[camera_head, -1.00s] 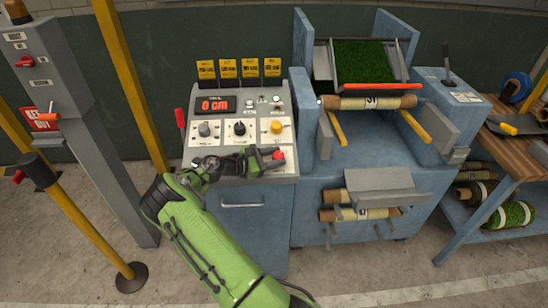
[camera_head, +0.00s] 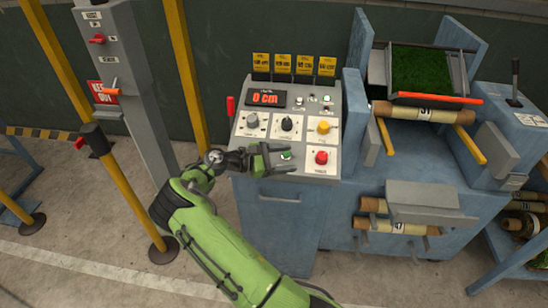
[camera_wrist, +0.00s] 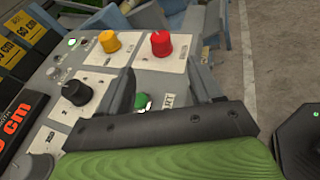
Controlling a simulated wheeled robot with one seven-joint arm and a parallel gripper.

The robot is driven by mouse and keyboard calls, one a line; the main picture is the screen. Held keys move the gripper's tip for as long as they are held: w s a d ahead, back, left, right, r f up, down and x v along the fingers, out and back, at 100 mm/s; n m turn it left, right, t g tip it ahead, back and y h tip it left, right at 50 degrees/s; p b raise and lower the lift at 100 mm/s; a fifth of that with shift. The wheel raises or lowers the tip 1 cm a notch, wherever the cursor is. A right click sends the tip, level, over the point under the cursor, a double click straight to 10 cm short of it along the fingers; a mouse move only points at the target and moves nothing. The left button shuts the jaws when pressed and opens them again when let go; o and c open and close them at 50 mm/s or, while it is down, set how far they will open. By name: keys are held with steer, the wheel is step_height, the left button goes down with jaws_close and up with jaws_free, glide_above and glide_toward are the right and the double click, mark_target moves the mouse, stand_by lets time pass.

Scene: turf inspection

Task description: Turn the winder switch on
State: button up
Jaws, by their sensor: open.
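The small labels are too blurred to tell which control is the winder switch. My gripper (camera_head: 285,159) is open and empty, low over the panel's front, left of the red button. In the wrist view its fingers (camera_wrist: 162,88) stand either side of the green button (camera_wrist: 143,101); contact cannot be told. The black knob (camera_wrist: 77,92) lies to their left.
Several yellow length cards (camera_head: 284,62) stand along the panel's back. A red lever (camera_head: 230,105) sticks up at its left edge. The blue machine with a turf roll (camera_head: 420,72) stands close on the right. A grey post (camera_head: 135,90) and yellow poles stand left.

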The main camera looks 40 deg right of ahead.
steer(key=v, duration=0.4)
steer(key=shift+a+r, duration=0.1)
steer(key=shift+a, duration=0.05)
